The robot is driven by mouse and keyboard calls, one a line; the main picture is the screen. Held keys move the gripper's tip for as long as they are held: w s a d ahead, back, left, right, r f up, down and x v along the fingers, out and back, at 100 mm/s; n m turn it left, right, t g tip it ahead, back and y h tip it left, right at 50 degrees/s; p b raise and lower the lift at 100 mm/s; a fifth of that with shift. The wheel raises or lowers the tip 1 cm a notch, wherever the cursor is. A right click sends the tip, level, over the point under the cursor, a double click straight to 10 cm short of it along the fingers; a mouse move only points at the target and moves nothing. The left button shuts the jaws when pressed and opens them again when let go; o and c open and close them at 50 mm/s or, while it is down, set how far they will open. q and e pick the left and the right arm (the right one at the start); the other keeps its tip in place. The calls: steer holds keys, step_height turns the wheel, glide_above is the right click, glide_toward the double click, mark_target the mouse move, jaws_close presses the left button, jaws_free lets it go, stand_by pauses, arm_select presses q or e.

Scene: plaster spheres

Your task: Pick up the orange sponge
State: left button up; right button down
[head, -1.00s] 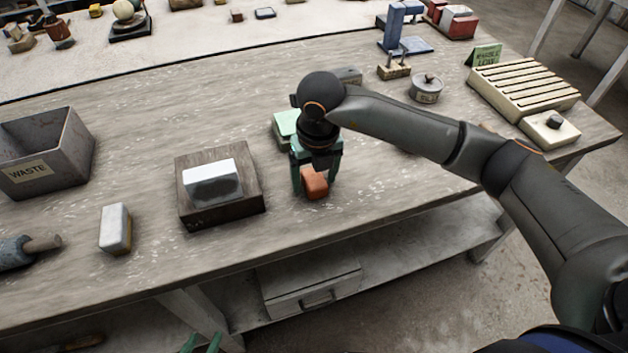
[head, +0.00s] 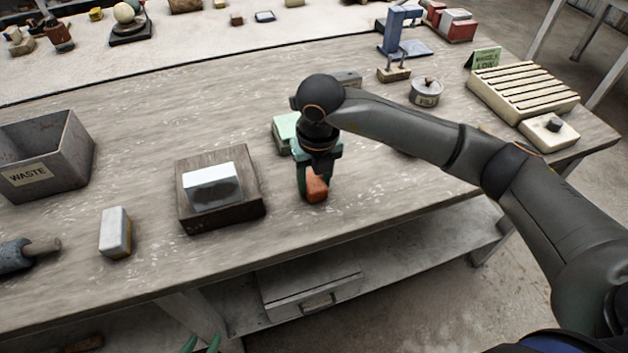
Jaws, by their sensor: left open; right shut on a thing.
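The orange sponge (head: 317,187) is a small orange block near the front edge of the workbench, right of a dark wooden block with a white-topped piece on it. My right gripper (head: 313,188) points down over the sponge and is shut on it. Its fingers hide part of the sponge's sides. The sponge appears to be at the bench top; I cannot tell whether it touches. My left gripper (head: 200,345) shows only as green fingertips at the bottom edge, below the bench front, open and empty.
A grey WASTE bin (head: 75,165) stands at the left. A white-and-tan block (head: 115,232) and the dark wooden block (head: 246,205) sit along the front. A green block (head: 285,127) is close behind my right gripper. A slatted cream rack (head: 522,92) stands at the right.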

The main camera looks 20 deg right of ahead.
step_height(320, 180, up, 3)
steer(key=shift+f, duration=0.1)
steer(key=s+a+r, duration=0.4)
steer(key=s+r, duration=0.6)
steer(key=s, duration=0.3)
steer(key=shift+s, duration=0.25)
steer(key=shift+w, duration=0.1)
stand_by(1.4)
